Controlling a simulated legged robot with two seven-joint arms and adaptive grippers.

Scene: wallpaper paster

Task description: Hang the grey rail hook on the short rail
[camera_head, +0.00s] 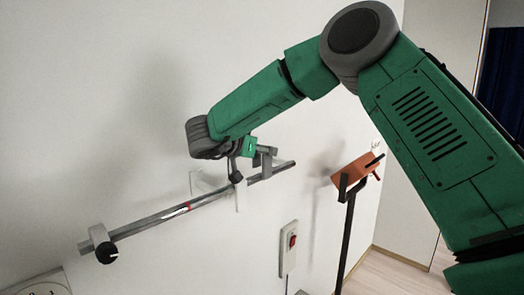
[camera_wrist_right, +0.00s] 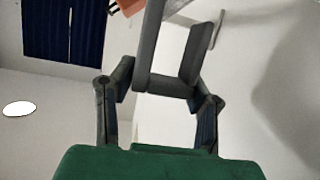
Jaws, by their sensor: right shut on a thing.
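The rail (camera_head: 150,222) is a long grey bar running along the white wall, rising to the right, with a red mark near its middle. My right gripper (camera_head: 250,158) is at the rail's right part, close to the wall. It is shut on the grey rail hook (camera_head: 265,158), an angular grey piece that also shows between the fingers in the right wrist view (camera_wrist_right: 165,82). The hook appears just above the rail's right end; I cannot tell whether it touches the rail. The arm partly hides the grip. My left gripper is not in view.
A clamp with a black knob (camera_head: 106,252) sits at the rail's left end. A stand with an orange plate (camera_head: 356,172) stands to the right. A white box with a red switch (camera_head: 291,242) is on the wall below. A dark curtain (camera_head: 503,85) hangs far right.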

